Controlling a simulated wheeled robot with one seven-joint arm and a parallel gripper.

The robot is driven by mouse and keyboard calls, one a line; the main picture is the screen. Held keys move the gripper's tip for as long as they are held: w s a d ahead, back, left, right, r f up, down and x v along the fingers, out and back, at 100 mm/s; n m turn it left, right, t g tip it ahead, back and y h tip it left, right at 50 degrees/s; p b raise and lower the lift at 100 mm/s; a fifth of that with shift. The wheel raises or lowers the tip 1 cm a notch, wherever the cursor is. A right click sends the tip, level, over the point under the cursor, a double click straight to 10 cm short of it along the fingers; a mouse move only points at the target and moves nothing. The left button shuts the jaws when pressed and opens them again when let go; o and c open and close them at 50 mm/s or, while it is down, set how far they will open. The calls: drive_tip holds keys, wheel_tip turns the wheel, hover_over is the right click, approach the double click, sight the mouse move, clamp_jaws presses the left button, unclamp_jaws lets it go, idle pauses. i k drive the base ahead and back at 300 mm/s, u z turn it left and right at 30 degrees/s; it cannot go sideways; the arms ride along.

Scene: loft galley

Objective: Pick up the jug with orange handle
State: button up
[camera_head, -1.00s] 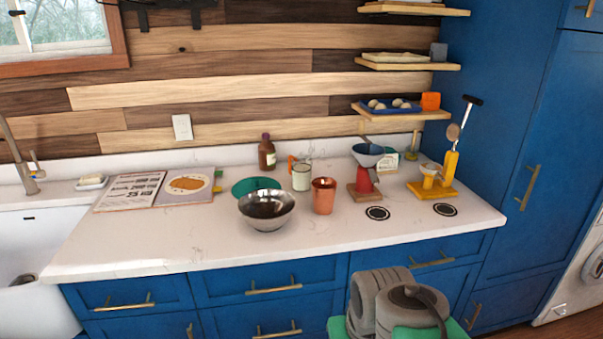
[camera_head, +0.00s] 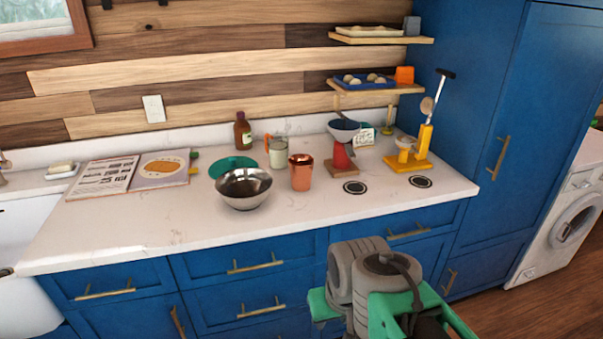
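The jug (camera_head: 277,153) is a small pale cream-white vessel with an orange handle on its left side. It stands upright on the white countertop, toward the back wall. The copper cup (camera_head: 301,173) stands in front of it to the right, and a green disc (camera_head: 233,167) lies to its left. Grey and green parts of my own arm show at the bottom, right of centre, well in front of the counter. My gripper's fingertips cannot be made out, and nothing of mine touches the jug.
A steel bowl (camera_head: 244,188) stands front left of the jug, and a brown bottle (camera_head: 243,130) behind it. To the right are a funnel (camera_head: 344,131) on a red stand and a yellow stand (camera_head: 408,164). The counter's front strip is clear. Shelves (camera_head: 385,91) overhang the back right.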

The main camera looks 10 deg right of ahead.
sight(276, 145)
drive_tip(key=z, duration=0.2)
drive_tip(key=k, duration=0.35)
drive_tip(key=u, duration=1.05)
drive_tip(key=i, duration=0.85)
drive_tip(key=z, duration=0.15)
